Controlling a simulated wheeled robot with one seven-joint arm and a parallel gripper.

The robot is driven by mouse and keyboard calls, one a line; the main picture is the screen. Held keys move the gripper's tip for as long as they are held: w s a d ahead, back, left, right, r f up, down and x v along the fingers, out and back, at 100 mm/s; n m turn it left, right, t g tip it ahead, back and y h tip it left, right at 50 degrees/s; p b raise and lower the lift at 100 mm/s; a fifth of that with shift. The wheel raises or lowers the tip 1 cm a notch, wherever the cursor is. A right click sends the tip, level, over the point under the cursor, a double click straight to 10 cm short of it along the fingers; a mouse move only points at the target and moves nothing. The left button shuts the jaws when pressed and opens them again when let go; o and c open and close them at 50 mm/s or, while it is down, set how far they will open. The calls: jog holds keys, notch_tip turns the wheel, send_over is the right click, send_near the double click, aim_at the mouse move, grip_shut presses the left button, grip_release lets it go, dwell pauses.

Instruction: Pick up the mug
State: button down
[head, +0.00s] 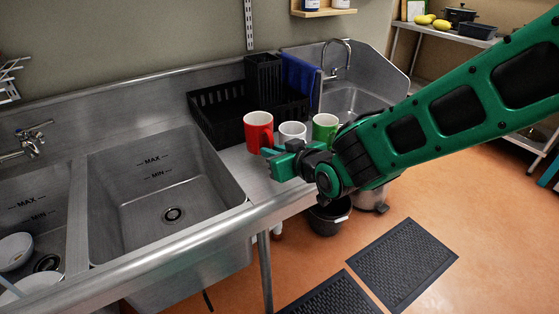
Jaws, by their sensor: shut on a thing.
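Three mugs stand in a row on the steel counter between the sinks: a red mug (258,131), a white mug (292,133) and a green mug (325,127). My gripper (267,161) reaches in from the right, in front of the mugs, with its fingers pointing left beside the lower part of the red mug. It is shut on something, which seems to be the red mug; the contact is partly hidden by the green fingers. The red mug looks upright. The gripper and wrist cover the lower parts of the white and green mugs.
A black dish rack (222,112) stands behind the mugs, with a blue cloth (299,79) beside it. A deep empty sink (160,205) lies left of the mugs. The counter's rounded front edge (220,233) runs below my gripper. A black bucket (328,217) stands on the floor.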

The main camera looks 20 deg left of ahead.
jog(key=s+a+r, duration=0.6)
jog(key=s+a, duration=0.1)
jog(key=shift+a, duration=0.35)
